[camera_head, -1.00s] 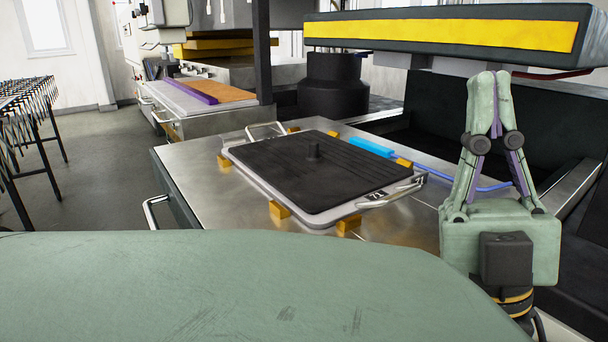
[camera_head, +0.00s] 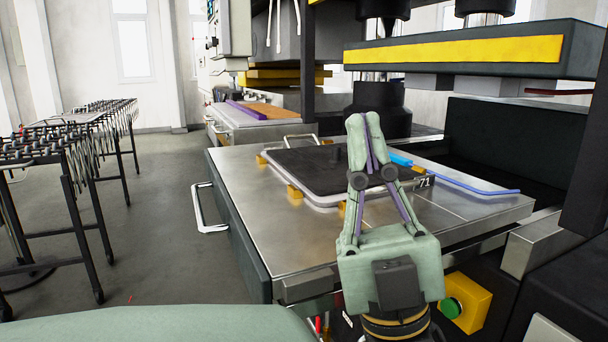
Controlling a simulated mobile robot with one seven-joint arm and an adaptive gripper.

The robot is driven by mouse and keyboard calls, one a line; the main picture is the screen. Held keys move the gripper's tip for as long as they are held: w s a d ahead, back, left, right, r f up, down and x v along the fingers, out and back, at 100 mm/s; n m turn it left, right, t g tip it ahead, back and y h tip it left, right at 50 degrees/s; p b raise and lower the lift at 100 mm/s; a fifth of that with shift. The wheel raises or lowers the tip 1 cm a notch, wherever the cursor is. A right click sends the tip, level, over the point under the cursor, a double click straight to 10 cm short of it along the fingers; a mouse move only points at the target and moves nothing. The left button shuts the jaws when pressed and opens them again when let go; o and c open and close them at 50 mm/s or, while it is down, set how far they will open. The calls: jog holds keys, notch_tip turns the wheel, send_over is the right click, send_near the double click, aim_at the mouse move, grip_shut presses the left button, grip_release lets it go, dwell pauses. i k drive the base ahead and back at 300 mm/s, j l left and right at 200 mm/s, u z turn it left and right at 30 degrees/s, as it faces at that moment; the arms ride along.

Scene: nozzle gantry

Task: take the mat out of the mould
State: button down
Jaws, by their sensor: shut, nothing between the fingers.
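The black mat (camera_head: 300,166) lies flat in the shallow metal mould (camera_head: 318,200) on the steel table.
Yellow blocks (camera_head: 295,191) sit around the mould. A blue tool with a hose (camera_head: 455,183) lies to its right. The yellow-striped press plate (camera_head: 460,50) overhangs the back right. The table (camera_head: 240,200) is bare at left and front. Roller stands (camera_head: 80,150) are at far left.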

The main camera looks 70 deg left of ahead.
aim_at(322, 169)
jog(key=l+u, duration=0.6)
jog(key=k+j+u, duration=0.15)
jog(key=j, duration=0.3)
jog(key=j+u, duration=0.1)
jog(key=j, duration=0.35)
